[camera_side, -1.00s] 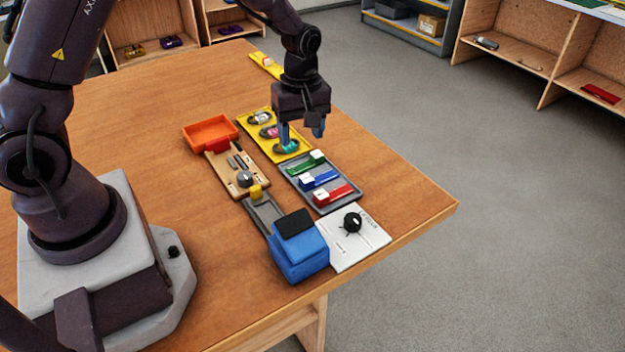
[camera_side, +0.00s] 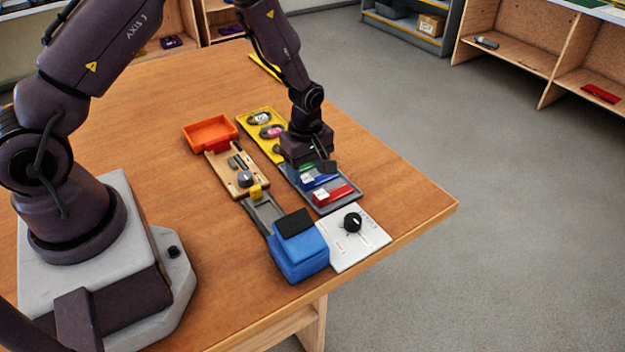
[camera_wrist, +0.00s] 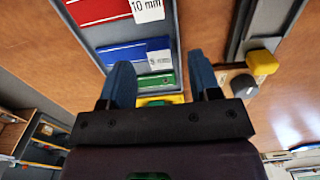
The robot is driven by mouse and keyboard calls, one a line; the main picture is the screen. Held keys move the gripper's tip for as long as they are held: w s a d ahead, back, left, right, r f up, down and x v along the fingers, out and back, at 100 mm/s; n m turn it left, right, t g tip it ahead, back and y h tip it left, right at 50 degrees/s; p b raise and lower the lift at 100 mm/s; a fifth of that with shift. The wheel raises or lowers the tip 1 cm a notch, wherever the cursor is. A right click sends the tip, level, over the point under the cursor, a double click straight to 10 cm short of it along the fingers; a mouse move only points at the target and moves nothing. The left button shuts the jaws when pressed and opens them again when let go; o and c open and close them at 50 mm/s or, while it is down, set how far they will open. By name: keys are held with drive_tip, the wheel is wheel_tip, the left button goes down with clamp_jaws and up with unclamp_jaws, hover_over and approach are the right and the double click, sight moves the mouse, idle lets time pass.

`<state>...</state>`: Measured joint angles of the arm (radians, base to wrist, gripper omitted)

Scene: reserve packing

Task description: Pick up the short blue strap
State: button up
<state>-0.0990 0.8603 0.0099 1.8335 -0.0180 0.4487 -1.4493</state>
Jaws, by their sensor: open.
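The blue strap (camera_side: 322,181) lies in a grey tray (camera_side: 350,194), between a red strap (camera_side: 335,194) and a green strap (camera_side: 306,167). In the wrist view the blue strap (camera_wrist: 125,53) carries a white tag (camera_wrist: 159,60). My gripper (camera_side: 308,160) is low over the green and blue end of the tray and hides part of it. In the wrist view my gripper (camera_wrist: 159,62) has its two blue fingers spread apart with nothing held between them. The blue strap's tagged end shows between the fingertips, and the left finger covers part of the strap. I cannot tell the fingertips' height above it.
A yellow tray (camera_side: 252,128) with round items adjoins the grey tray. A wooden board (camera_side: 222,170) with a dark knob and an orange bin (camera_side: 210,132) lie to the left. A blue box (camera_side: 300,258) and a white dial panel (camera_side: 362,243) stand nearer. The table's right side is clear.

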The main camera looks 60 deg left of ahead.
drive_tip(key=shift+w+f, duration=0.1)
drive_tip(key=shift+f, duration=1.15)
drive_tip(key=c, duration=1)
drive_tip(key=shift+r, duration=0.15)
